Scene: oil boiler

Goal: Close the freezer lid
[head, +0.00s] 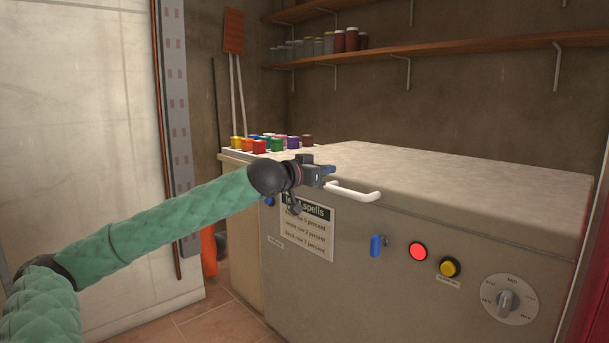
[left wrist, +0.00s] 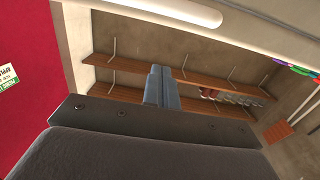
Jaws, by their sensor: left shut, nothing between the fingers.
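The freezer (head: 340,265) is a large beige chest at the right of the head view. Its pale lid (head: 450,180) lies flat across the top and looks level with the body. A white bar handle (head: 355,194) sits at the front edge of the lid. My left gripper (head: 329,173) is shut and empty, just beside the left end of the handle; I cannot tell whether it touches. In the left wrist view the shut fingers (left wrist: 162,87) point past the white handle (left wrist: 185,10), which crosses the top. My right gripper is not in view.
The freezer front carries a red button (head: 418,251), a yellow button (head: 450,266), a dial (head: 508,301) and a blue-handled key (head: 376,246). Several coloured blocks (head: 277,144) stand beyond the lid's left end. Wooden shelves (head: 440,47) with jars hang on the wall behind.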

